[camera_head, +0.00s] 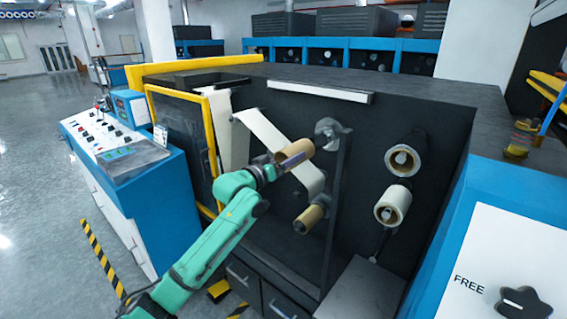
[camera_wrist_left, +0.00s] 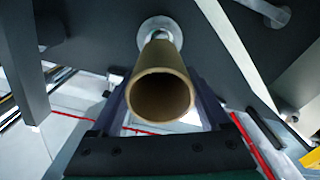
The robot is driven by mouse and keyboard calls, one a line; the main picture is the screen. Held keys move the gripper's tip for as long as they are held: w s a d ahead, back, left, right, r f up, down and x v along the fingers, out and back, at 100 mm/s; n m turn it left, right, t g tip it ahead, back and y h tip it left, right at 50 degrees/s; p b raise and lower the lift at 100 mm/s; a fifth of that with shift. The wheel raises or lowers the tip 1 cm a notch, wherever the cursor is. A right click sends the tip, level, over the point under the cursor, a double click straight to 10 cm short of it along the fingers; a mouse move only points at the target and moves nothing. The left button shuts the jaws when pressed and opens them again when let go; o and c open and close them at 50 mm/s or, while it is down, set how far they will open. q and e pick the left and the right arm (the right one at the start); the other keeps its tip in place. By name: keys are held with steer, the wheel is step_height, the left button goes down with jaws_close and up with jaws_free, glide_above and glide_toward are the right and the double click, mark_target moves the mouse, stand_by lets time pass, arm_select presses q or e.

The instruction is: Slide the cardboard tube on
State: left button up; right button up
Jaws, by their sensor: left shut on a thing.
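The brown cardboard tube (camera_head: 294,152) is held up in front of the machine, and its open near end faces the left wrist view (camera_wrist_left: 160,72). My left gripper (camera_head: 284,161) is shut on the tube, with a finger along each side in the left wrist view (camera_wrist_left: 162,98). A metal shaft with a round flange (camera_head: 328,131) lies just beyond the tube's far end; the flange also shows in the left wrist view (camera_wrist_left: 147,27). The tube roughly lines up with the shaft. I cannot tell whether its far end is around the shaft. My right gripper is out of view.
A smaller brown core (camera_head: 308,218) sits on a lower shaft. Two white rolls (camera_head: 403,161) are mounted to the right. A white film web (camera_head: 270,139) runs close behind the tube. A yellow-framed door (camera_head: 209,150) and a control console (camera_head: 112,147) stand left.

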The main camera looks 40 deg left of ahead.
arm_select(q)
steer(key=shift+w+p, duration=0.3)
steer(key=shift+w, duration=2.25)
steer(key=shift+w+a, duration=0.1)
steer(key=shift+w, duration=1.45)
steer(key=shift+w+b, duration=0.45)
steer(key=shift+w, duration=0.9)
steer(key=o, duration=1.2)
